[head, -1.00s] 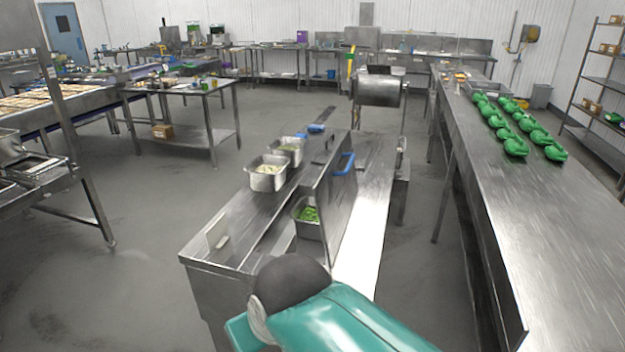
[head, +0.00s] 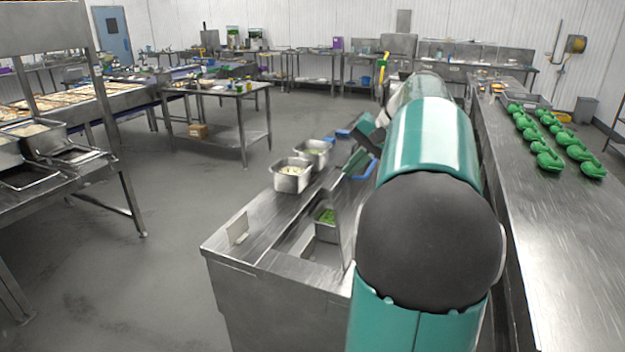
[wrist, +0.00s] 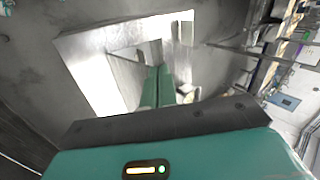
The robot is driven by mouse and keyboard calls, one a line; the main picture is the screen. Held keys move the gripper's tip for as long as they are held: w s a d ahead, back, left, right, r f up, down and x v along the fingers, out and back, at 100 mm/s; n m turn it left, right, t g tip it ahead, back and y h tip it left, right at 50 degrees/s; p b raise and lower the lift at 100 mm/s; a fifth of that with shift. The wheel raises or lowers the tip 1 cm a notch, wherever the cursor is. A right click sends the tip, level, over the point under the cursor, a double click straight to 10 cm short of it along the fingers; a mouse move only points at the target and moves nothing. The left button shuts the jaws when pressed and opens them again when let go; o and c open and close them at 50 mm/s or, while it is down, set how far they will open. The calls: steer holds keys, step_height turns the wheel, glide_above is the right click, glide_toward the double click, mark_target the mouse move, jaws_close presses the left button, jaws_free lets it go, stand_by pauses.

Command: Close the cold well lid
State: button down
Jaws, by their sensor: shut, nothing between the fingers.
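The cold well is in a steel counter (head: 240,248). Its opening shows a steel pan (head: 326,226) with green food inside. The lid (head: 348,232) stands raised on the right side of the opening, mostly hidden behind my arm. A bit of its blue handle (head: 371,168) shows beside my gripper. My gripper (head: 356,164) is over the far part of the counter, by the lid's upper edge; whether it touches is unclear. In the wrist view its teal fingers (wrist: 157,86) are together and empty, pointing toward the counter (wrist: 90,62).
A long steel table (head: 560,240) with green items (head: 548,160) runs along the right.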

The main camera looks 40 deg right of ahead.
steer(key=s+d+m+t, duration=0.1)
steer(key=s+d, duration=0.3)
steer(key=d, duration=0.4)
glide_toward(335, 189)
step_height(335, 189, down, 4)
steer(key=w, duration=0.1)
steer(key=w+a, duration=0.1)
steer(key=shift+w+a+f, duration=0.15)
steer(key=shift+w+f, duration=0.1)
steer(key=shift+f, duration=0.1)
steer(key=shift+w+a+f, duration=0.1)
steer(key=shift+w+a, duration=0.05)
steer(key=shift+w, duration=0.3)
steer(key=shift+w, duration=0.1)
